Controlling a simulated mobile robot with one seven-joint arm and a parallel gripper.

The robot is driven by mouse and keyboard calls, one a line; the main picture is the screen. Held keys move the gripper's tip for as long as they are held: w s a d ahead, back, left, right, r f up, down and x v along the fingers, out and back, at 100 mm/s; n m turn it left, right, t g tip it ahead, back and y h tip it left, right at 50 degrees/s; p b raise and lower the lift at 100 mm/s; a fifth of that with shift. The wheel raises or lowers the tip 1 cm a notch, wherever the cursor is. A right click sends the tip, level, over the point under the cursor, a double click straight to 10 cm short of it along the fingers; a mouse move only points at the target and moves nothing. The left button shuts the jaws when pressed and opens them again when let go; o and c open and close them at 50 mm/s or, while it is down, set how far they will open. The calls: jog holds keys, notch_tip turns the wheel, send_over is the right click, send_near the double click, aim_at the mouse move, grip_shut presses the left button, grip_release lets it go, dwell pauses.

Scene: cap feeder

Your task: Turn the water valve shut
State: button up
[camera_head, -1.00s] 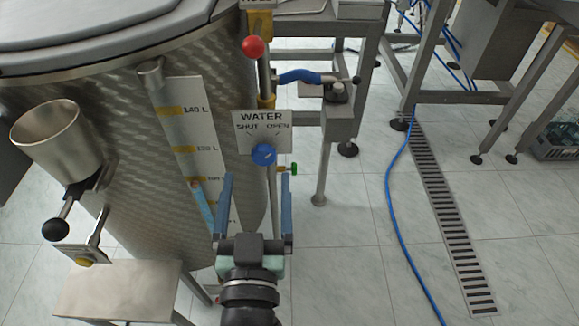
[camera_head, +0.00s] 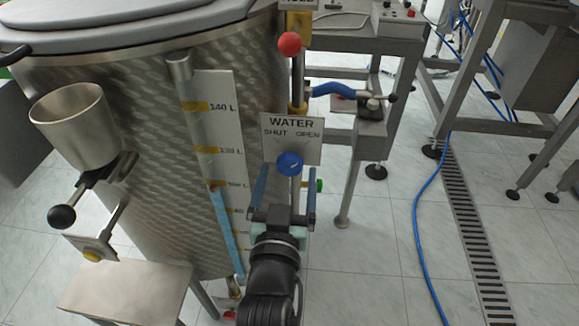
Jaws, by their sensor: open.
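The water valve is a round blue knob (camera_head: 290,164) on a vertical pipe. It sits at the lower edge of a white plate (camera_head: 291,138) marked WATER, SHUT on the left and OPEN on the right. A pale mark shows on the knob, but its direction is too small to tell surely. My gripper (camera_head: 285,180) is open and empty, its two blue fingers spread wide, reaching up towards the knob from below. In the picture the fingertips lie just below and to either side of the knob. I cannot tell whether they touch it.
A steel tank (camera_head: 140,150) with a level scale (camera_head: 222,130) stands at left. A green knob (camera_head: 319,186) is close to my right finger. A steel cup (camera_head: 75,125) hangs at left.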

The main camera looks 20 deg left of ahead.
aim_at(289, 167)
jog(key=shift+x, duration=1.55)
jog(key=c, duration=1.4)
